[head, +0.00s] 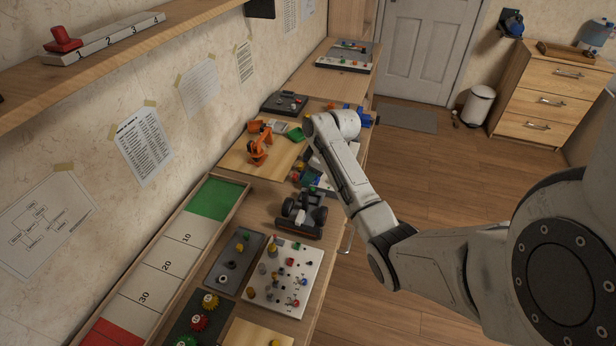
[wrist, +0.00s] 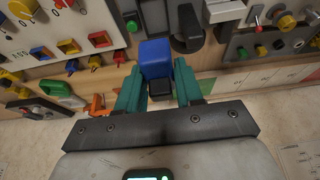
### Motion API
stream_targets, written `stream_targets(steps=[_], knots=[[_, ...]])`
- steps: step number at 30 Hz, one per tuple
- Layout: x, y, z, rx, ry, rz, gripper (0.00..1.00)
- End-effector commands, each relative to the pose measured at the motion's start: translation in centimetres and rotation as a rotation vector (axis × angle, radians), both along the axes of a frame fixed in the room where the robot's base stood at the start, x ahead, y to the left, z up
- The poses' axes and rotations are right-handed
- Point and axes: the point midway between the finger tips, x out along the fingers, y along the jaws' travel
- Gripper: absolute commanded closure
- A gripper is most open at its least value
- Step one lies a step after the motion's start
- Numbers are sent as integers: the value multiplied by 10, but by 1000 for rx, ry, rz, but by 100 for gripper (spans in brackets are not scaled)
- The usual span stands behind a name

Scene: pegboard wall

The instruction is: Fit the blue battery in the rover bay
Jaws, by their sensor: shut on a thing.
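My gripper (wrist: 158,88) shows in the wrist view with its two teal fingers shut on a blue block, the blue battery (wrist: 156,56). A small black part (wrist: 160,88) sits at its near end, between the fingers. The battery is held over the bench items, and its far end hides part of what lies beyond. In the head view the rover (head: 303,213), a dark vehicle with thick black wheels, stands on the bench left of my forearm. Its bay cannot be made out. My gripper is hidden or unclear in the head view, beyond my wrist.
A white board with knobs and pegs (head: 285,277) and a grey peg plate (head: 233,263) lie nearer than the rover. An orange small arm model (head: 260,147) stands farther back. A long numbered tray (head: 165,268) runs along the wall. Open floor lies right of the bench.

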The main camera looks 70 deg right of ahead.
Motion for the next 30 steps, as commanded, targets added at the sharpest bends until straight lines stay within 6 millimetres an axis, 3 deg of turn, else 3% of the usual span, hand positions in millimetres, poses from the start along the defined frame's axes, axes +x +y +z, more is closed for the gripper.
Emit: stream_targets(steps=[20, 30], knots=[[0, -1, -43, -2, 0, -1, 97], [0, 0, -55, 0, 0, 1, 97]])
